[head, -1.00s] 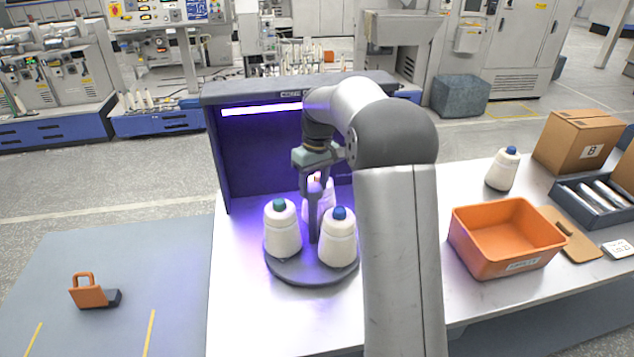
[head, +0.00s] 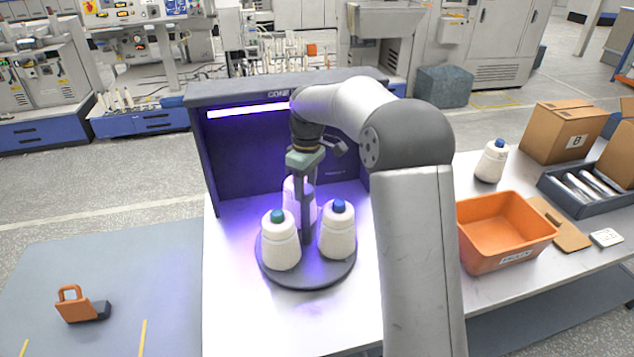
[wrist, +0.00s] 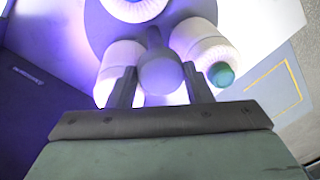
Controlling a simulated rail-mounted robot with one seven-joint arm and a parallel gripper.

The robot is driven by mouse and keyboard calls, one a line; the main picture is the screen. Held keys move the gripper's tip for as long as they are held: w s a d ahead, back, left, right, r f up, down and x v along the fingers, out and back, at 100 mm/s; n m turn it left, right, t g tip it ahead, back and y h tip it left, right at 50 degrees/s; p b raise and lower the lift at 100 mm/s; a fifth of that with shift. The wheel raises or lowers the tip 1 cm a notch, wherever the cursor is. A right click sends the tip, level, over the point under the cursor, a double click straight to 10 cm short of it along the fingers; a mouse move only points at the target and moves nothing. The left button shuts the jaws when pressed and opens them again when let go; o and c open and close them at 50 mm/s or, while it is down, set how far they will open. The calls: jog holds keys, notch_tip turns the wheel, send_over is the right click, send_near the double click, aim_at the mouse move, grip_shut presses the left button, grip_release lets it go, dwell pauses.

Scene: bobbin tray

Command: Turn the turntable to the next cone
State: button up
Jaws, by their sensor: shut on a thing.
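A dark round turntable (head: 306,280) stands on the white bench under the hooded booth and carries three white cones. The green-tipped cone (head: 281,245) is front left, and its green tip also shows in the wrist view (wrist: 221,74). The blue-tipped cone (head: 338,235) is on the right. A third cone (head: 292,197) is at the back, partly hidden by my gripper. My gripper (head: 303,192) points down over the middle, between the cones. In the wrist view its two fingers are shut on the grey centre knob (wrist: 160,75) of the turntable.
The booth (head: 238,160) closes the back and left, with a purple-lit lamp on top. To the right are an orange bin (head: 505,232), a single blue-tipped cone (head: 491,162), cardboard boxes (head: 565,130) and a dark tray (head: 585,195). The bench front is clear.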

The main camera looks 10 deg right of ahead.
jog(key=shift+r, duration=0.1)
dwell(0.5)
jog(key=o, duration=1.4)
notch_tip(320, 180, up, 17)
jog(key=w, duration=0.1)
jog(key=shift+d+r, duration=0.15)
jog(key=shift+d, duration=0.3)
jog(key=shift+w, duration=0.1)
